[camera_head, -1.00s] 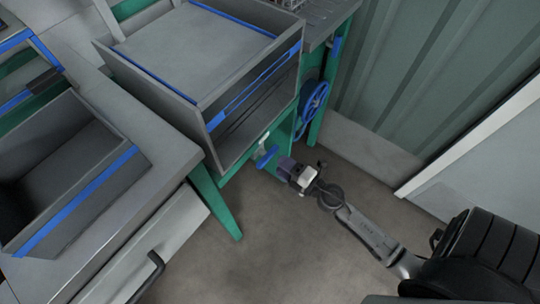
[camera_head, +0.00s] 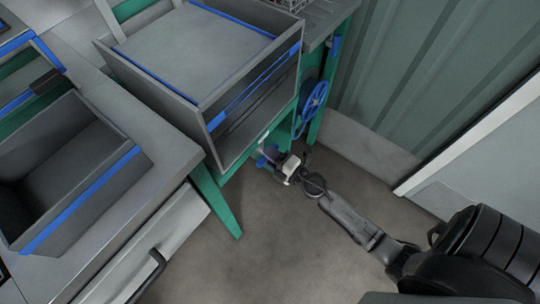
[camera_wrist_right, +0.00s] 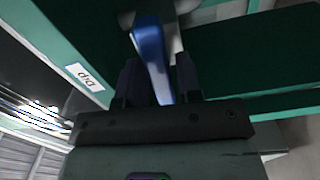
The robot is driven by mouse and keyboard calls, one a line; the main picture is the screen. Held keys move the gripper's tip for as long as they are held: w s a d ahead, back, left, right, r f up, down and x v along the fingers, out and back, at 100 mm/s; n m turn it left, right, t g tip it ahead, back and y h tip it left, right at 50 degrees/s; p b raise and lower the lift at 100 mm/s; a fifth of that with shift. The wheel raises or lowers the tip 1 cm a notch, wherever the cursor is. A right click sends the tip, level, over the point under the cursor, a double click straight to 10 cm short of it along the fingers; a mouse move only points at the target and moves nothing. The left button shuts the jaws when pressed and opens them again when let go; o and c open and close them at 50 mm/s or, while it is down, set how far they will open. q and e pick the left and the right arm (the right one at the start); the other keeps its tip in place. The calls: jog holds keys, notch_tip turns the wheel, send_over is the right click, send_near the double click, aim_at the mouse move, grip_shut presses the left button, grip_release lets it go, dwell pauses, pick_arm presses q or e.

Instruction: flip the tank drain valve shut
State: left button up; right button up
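The tank drain valve has a blue lever handle (camera_head: 262,160), low under the grey tank (camera_head: 252,135) beside the green frame. In the right wrist view the blue handle (camera_wrist_right: 151,48) hangs down from a pale metal valve body and reaches between my fingers. My right gripper (camera_head: 271,157) is at the valve and partly covers it in the head view. In the wrist view the right gripper (camera_wrist_right: 158,82) has its dark fingers apart, one on each side of the handle, with some gap showing. Contact is not clear. My left gripper is not in view.
A green table leg (camera_head: 221,208) stands to the left. A label reading "Dip" (camera_wrist_right: 85,77) is on the green frame. A grey bin (camera_head: 75,200) sits on the left bench. The floor (camera_head: 255,250) in front is clear.

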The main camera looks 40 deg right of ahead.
grip_shut()
jog(key=shift+n, duration=0.6)
jog(key=shift+o, duration=1.5)
grip_release()
jog(key=shift+s, duration=0.15)
